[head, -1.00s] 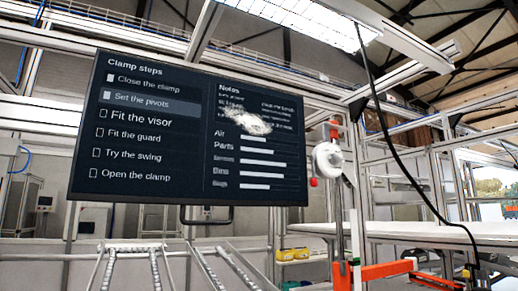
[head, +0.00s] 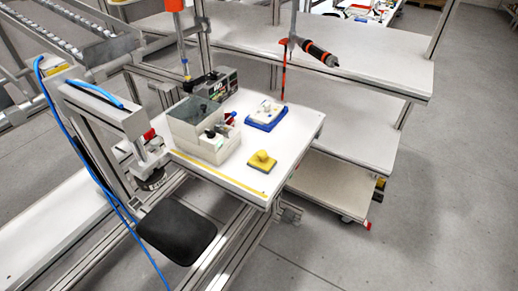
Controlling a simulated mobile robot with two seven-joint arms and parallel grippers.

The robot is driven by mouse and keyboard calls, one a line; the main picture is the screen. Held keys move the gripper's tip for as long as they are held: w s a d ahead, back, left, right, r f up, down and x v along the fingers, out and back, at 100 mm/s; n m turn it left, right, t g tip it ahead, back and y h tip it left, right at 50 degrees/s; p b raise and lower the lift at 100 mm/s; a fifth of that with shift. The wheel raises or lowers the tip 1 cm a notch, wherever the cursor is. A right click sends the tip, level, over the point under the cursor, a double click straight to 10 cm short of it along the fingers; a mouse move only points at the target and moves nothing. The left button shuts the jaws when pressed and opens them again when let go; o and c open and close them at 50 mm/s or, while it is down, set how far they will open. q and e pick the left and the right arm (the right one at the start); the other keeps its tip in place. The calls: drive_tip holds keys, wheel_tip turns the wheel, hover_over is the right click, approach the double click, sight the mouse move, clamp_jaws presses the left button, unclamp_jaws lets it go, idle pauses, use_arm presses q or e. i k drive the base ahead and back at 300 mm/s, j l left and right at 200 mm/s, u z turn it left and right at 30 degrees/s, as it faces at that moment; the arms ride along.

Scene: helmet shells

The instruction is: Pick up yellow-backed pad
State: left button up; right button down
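In the head view, a small yellow pad (head: 262,161) lies on the white table (head: 228,178) near its front right edge. It has a rounded yellow knob or grip on top, and a dark layer seems to show at its lower edge. Its underside is hidden. Neither of my grippers is in view.
A grey-white box (head: 205,130) stands left of the pad, with a dark device (head: 219,84) behind it. A blue tray (head: 267,117) with a white item is behind the pad. A clamp-like fixture (head: 146,165) stands at the left. A tool (head: 318,52) hangs above the grey shelves.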

sight(260, 161)
drive_tip(key=i+l+u, duration=0.1)
drive_tip(key=u, duration=0.3)
drive_tip(key=i+l+u, duration=0.1)
drive_tip(key=u, duration=0.25)
drive_tip(key=l+u, duration=0.2)
drive_tip(key=u, duration=0.2)
drive_tip(key=l+u, duration=0.2)
drive_tip(key=u, duration=0.2)
drive_tip(key=i, duration=0.05)
